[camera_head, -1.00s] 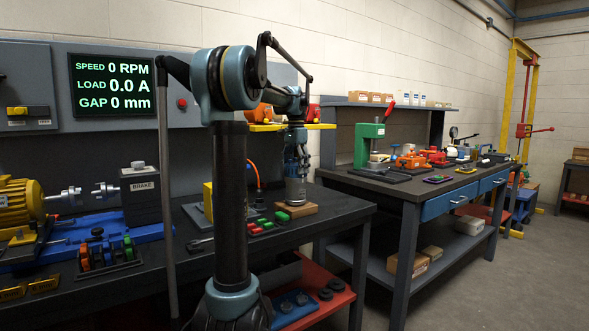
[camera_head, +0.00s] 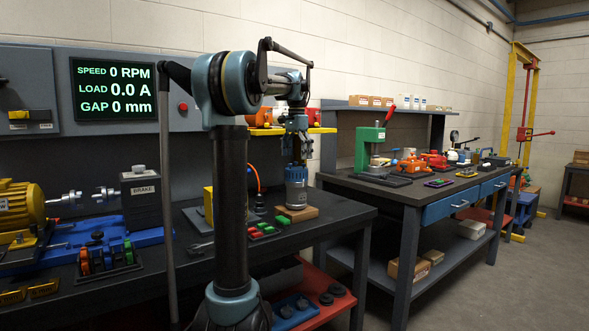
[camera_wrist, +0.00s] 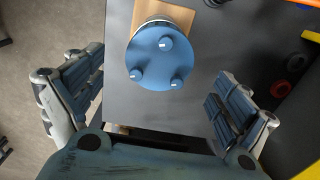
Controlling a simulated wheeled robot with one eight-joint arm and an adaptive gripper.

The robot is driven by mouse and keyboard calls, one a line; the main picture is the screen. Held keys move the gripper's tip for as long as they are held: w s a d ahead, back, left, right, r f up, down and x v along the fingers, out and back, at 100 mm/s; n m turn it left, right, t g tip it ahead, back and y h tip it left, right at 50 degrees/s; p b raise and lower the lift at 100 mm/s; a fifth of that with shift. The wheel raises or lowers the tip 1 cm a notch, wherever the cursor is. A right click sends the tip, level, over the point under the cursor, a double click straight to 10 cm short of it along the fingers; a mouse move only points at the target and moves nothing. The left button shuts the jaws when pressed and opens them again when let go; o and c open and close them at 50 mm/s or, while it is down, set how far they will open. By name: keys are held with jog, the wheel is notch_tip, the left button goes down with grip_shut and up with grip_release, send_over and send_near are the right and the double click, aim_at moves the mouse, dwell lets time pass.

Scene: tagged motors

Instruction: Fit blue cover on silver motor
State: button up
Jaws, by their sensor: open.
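The blue cover (camera_wrist: 160,57), a round disc with three small pegs on its top, lies over the silver motor, and only a thin pale rim of the motor shows beneath it in the wrist view. In the head view, the blue cover (camera_head: 296,173) sits upright on top of the silver motor (camera_head: 296,194), which stands on a wooden block (camera_head: 311,212). I cannot tell whether the cover is fully seated. My gripper (camera_head: 295,153) is above the cover; in the wrist view its fingers (camera_wrist: 156,95) are spread wide, apart from the cover and empty.
Small green and red parts (camera_head: 262,231) lie on the bench left of the block. A yellow motor (camera_head: 22,207) and a brake unit (camera_head: 140,198) stand at left. A second bench (camera_head: 405,192) stands at right.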

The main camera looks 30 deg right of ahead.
aim_at(296, 168)
jog(key=shift+r, duration=2.95)
